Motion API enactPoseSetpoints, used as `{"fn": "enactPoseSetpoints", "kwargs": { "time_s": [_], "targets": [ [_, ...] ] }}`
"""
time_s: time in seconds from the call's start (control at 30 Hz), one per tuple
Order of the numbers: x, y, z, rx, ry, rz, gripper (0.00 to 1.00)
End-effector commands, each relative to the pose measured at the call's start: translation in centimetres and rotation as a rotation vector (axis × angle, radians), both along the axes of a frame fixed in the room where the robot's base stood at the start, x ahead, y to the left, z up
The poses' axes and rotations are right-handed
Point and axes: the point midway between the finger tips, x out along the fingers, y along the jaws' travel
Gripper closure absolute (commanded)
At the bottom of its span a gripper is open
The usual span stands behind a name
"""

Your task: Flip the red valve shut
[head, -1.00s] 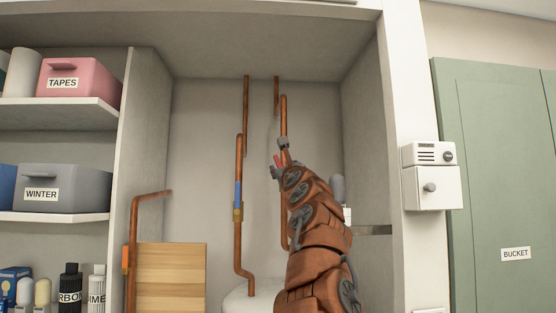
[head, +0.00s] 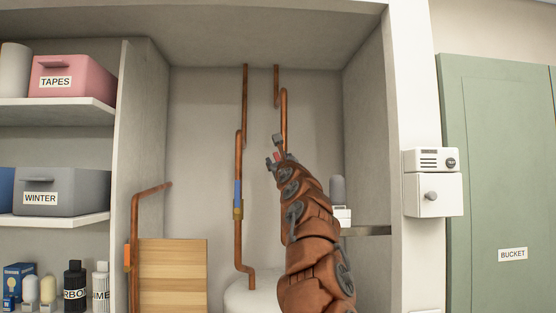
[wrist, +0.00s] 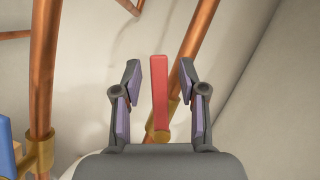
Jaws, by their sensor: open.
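The red valve handle (wrist: 159,90) is a flat bar in the middle of the wrist view. It rises from a brass valve body (wrist: 160,134) on a slanting copper pipe (wrist: 199,40). My gripper (wrist: 159,75) is open, with one finger on each side of the handle and a visible gap at both sides. In the head view my gripper (head: 276,151) is in front of the right-hand copper pipe (head: 284,112), with a little red showing between the fingers. My arm hides the lower part of that pipe.
A second copper pipe with a blue handle (head: 238,193) runs to the left, above a white rounded tank (head: 246,295). A wooden panel (head: 173,275) and another pipe (head: 134,220) stand further left. The alcove's right wall (head: 365,140) is close to my arm.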

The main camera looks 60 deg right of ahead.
Motion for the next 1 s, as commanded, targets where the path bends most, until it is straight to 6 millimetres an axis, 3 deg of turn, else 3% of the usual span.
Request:
{"fn": "enactPoseSetpoints", "kwargs": {
  "time_s": [0.1, 0.5, 1.0],
  "targets": [
    [0.0, 0.01, -0.01, 0.0, 0.0, 0.0, 0.6],
    [-0.01, 0.01, 0.01, 0.0, 0.0, 0.0, 1.0],
    [-0.04, 0.0, -0.01, 0.0, 0.0, 0.0, 1.0]
  ]
}}
